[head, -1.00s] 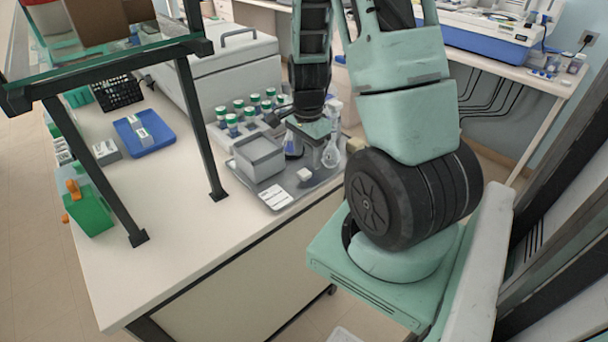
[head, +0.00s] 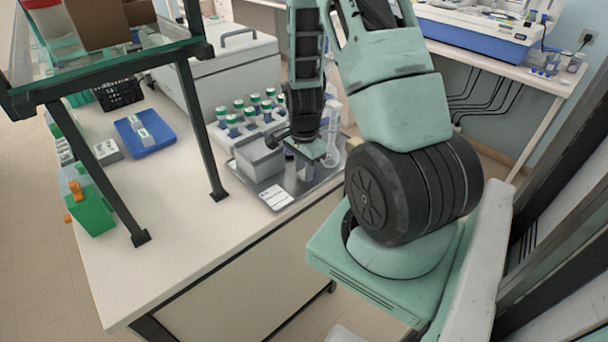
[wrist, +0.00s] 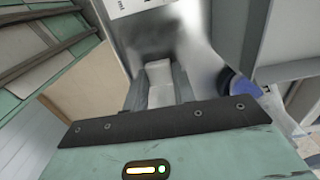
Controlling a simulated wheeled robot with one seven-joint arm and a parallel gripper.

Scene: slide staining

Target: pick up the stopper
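In the wrist view the stopper (wrist: 159,78), a small pale block-like piece, lies on the metal tray (wrist: 178,48) between the two grey fingers of my gripper (wrist: 160,92). The fingers stand apart, one on each side of it; whether they touch it I cannot tell. In the head view my gripper (head: 304,168) is low over the right half of the tray (head: 278,199), pointing down. The stopper is hidden there behind the gripper.
A grey open box (head: 259,160) stands on the tray left of my gripper, with a white label card (head: 277,196) in front. Glassware (head: 332,150) stands close on the right. Green-capped jars (head: 233,124) stand behind. The shelf frame's post (head: 200,130) rises at left.

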